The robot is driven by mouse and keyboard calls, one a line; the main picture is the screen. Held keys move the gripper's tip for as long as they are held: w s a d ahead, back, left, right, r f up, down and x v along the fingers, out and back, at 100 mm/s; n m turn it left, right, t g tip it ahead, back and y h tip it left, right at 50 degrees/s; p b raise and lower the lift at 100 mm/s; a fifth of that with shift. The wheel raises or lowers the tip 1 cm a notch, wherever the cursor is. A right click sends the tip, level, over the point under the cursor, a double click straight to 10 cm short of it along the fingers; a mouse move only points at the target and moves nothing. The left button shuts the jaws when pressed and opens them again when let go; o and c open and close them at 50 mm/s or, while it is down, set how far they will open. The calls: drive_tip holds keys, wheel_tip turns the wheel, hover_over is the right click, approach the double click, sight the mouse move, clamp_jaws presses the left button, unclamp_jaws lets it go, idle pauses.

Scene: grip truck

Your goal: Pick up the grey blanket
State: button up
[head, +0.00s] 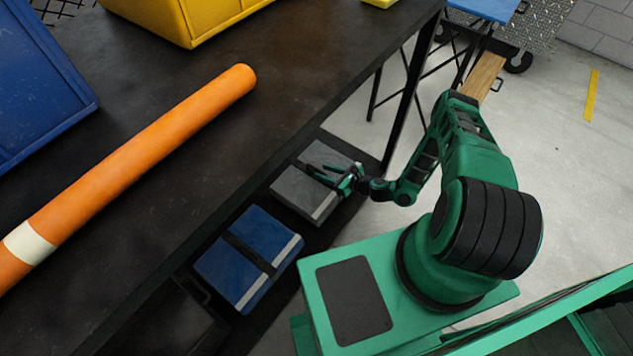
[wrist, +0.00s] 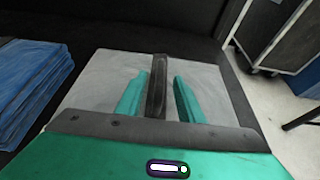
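The grey blanket (head: 303,196) is a folded block with a dark strap across its middle and a pale band at one edge. It lies on the low shelf under the dark table, and in the wrist view it fills the middle (wrist: 88,97). My gripper (head: 333,174) is over the blanket. In the wrist view the two green fingers of my gripper (wrist: 158,85) are apart, one on each side of the dark strap (wrist: 158,70). I cannot tell whether the fingers touch the blanket. Nothing is clearly held.
A folded blue blanket (head: 240,255) lies left of the grey one on the low shelf (head: 255,335). The table top (head: 300,60) overhangs the shelf, with an orange tube (head: 140,155), a yellow bin (head: 190,25) and a blue bin (head: 40,90) on it. Pale floor (head: 560,130) is open at right.

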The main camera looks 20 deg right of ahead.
sight(320, 171)
drive_tip(key=shift+x, duration=2.3)
drive_tip(key=shift+d+f, duration=0.1)
drive_tip(key=shift+d, duration=0.05)
clamp_jaws()
